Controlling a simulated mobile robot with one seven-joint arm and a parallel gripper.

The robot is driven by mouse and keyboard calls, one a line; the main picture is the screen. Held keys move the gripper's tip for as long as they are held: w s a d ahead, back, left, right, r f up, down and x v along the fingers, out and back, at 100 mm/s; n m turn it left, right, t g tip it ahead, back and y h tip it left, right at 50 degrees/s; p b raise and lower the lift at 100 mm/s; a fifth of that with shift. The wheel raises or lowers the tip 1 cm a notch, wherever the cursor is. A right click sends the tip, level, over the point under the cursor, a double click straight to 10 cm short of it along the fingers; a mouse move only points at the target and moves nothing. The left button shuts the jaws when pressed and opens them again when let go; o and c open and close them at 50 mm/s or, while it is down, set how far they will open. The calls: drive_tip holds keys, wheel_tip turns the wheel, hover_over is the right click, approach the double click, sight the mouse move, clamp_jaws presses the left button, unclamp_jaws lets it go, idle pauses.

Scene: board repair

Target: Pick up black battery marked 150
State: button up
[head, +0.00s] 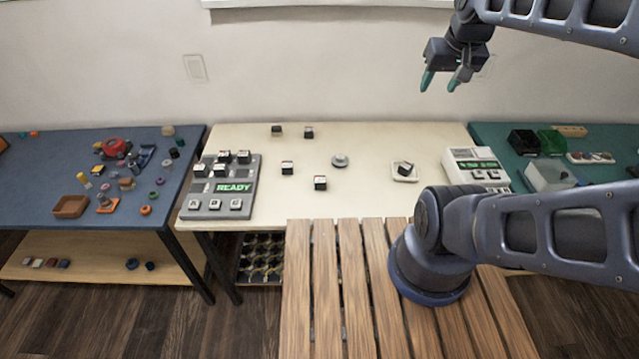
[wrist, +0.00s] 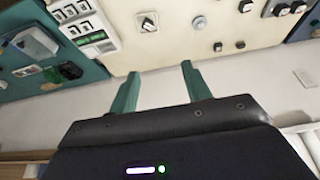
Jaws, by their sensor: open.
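Several small black blocks with pale tops, which look like the batteries, stand on the cream table (head: 370,205): two at the back, one (head: 277,131) and another (head: 308,132), and two nearer the middle, one (head: 287,168) and another (head: 320,183). One more block (head: 404,168) sits tilted on a small white dish, also visible in the wrist view (wrist: 148,22). Their markings are too small to read, so I cannot tell which is 150. My gripper (head: 440,82) is open and empty, high above the table's back right; its green fingers (wrist: 160,70) show nothing between them.
A grey device (head: 207,205) reading READY holds several blocks at the table's left. A white device (head: 456,160) stands at the right. A round grey knob (head: 340,160) sits mid-table. A blue table (head: 40,175) and a green table (head: 510,150) flank it, both with loose parts.

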drive_tip(key=shift+o, duration=1.2)
